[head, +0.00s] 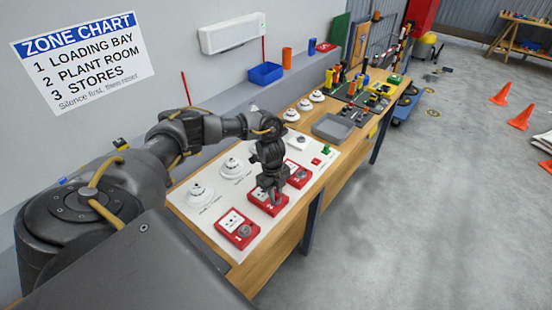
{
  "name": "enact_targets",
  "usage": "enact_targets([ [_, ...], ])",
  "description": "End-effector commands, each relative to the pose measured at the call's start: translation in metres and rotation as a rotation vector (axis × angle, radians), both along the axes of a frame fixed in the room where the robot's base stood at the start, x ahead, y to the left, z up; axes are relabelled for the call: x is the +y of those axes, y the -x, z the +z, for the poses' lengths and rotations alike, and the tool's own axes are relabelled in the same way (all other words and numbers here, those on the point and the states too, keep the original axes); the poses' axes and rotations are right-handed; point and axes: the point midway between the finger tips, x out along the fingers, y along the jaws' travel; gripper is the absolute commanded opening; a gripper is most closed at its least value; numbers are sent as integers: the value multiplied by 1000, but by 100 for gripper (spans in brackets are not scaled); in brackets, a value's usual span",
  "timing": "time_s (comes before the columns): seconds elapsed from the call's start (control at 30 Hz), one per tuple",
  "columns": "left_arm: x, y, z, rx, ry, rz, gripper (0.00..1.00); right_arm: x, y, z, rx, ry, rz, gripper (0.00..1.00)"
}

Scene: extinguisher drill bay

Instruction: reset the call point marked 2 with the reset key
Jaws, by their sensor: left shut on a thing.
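Several red call points sit in a row on a white board on the bench. The call point marked 2 (257,196) is the middle one, partly covered by my left gripper. The call point marked 1 (236,228) is nearer, and another red call point (291,166) is just beyond. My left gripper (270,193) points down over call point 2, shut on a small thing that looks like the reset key. That thing is mostly hidden by the fingers, and I cannot tell whether it is seated in the call point. My right gripper is out of view.
White round detectors (201,193) stand on the board (222,217) left of the call points. A grey tray (333,127) and a crowded tool area lie farther along the bench. A zone chart (85,60) hangs on the wall.

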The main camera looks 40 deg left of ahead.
Motion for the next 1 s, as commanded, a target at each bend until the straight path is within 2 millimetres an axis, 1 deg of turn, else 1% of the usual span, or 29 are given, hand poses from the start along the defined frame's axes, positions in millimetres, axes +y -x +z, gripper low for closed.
enact_targets([
  [0.33, 0, 0, 2, 0, 0, -1, 0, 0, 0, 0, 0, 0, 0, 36],
  [1.0, 0, 0, 24, -1, 1, -1, 0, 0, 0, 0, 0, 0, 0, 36],
])
